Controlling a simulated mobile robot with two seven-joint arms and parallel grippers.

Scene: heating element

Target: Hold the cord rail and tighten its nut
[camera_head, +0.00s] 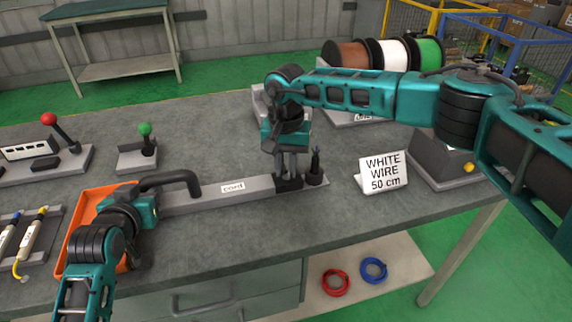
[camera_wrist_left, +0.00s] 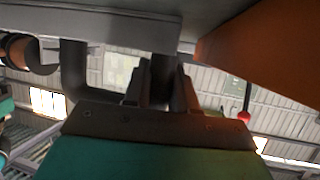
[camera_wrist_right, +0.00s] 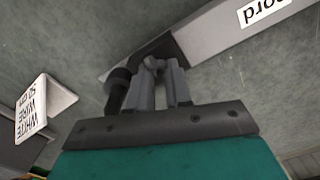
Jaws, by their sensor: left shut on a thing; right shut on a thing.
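The cord rail (camera_head: 215,196) is a long grey bar with a "cord" label, lying on the workbench. A dark bent handle (camera_head: 180,178) rises at its left end. My left gripper (camera_head: 150,203) is at that end, mostly hidden by its own wrist; in the left wrist view its fingers (camera_wrist_left: 162,85) close on the dark handle. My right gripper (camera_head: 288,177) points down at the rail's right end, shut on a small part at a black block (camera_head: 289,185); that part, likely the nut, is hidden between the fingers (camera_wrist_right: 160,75). A dark upright post (camera_head: 315,168) stands just right of it.
An orange tray (camera_head: 75,235) lies beside my left gripper. A "WHITE WIRE 50 cm" sign (camera_head: 382,173) and a grey device (camera_head: 445,160) stand to the right. Green-knobbed (camera_head: 145,130) and red-knobbed (camera_head: 50,120) levers stand behind left. Wire spools (camera_head: 395,53) are at the back.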

